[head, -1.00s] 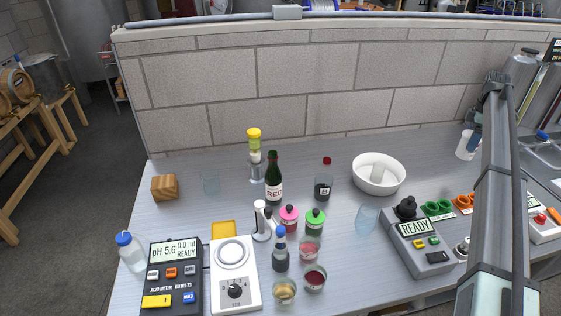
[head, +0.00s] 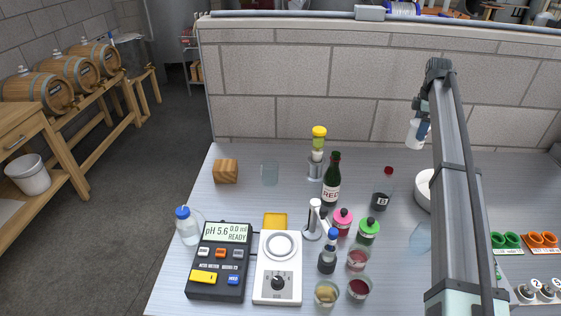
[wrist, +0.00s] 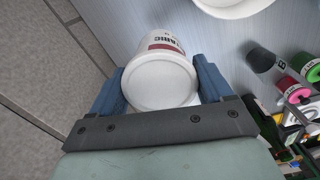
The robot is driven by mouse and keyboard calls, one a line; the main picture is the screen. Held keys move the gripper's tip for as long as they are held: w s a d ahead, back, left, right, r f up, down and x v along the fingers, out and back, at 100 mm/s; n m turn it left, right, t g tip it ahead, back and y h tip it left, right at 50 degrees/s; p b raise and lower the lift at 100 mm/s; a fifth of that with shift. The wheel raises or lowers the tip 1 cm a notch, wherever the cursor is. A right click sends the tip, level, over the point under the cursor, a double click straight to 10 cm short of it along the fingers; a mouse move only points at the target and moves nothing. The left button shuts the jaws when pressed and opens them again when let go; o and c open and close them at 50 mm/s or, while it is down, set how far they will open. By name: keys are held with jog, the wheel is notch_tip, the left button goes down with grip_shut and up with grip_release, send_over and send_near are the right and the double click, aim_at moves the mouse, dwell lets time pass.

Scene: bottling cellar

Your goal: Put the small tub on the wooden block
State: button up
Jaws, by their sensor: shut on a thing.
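The small tub, white with a dark red label, is held between the two blue fingers of my gripper (wrist: 158,66) in the wrist view, where the tub (wrist: 160,86) has its round white end facing the camera. In the head view the tub (head: 415,136) hangs above the back of the bench, in front of the block wall, with my gripper (head: 421,122) around it. The wooden block (head: 225,172) stands at the bench's back left corner, well left of my gripper. Its top is bare.
Between tub and block stand a dark capped bottle (head: 382,190), a green wine bottle (head: 332,180), a yellow-topped item (head: 319,140) and a clear glass (head: 269,173). A white bowl (head: 424,190) is partly hidden by my arm. Meters and jars fill the front.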

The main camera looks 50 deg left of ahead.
jog(key=s+a+r+n, duration=0.2)
jog(key=s+a+n, duration=0.2)
jog(key=s+a, duration=2.1)
jog(key=shift+s+a+r+n, duration=0.4)
jog(key=shift+s+a+n, duration=0.85)
jog(key=shift+s+a, duration=2.5)
jog(key=shift+s+a+r+n, duration=0.45)
jog(key=shift+s+a+n, duration=1.15)
jog(key=shift+s, duration=4)
jog(key=shift+s+a+r+n, duration=0.4)
jog(key=shift+s+a+n, duration=0.55)
jog(key=shift+s+a, duration=2.95)
jog(key=shift+s+d+f, duration=0.25)
jog(key=shift+f, duration=1.4)
jog(key=shift+s+d+f, duration=0.2)
jog(key=shift+d+f, duration=0.1)
jog(key=shift+f, duration=1.3)
jog(key=shift+s+d+f, duration=0.25)
jog(key=shift+f, duration=1.4)
jog(key=shift+f, duration=0.1)
jog(key=o, duration=1.2)
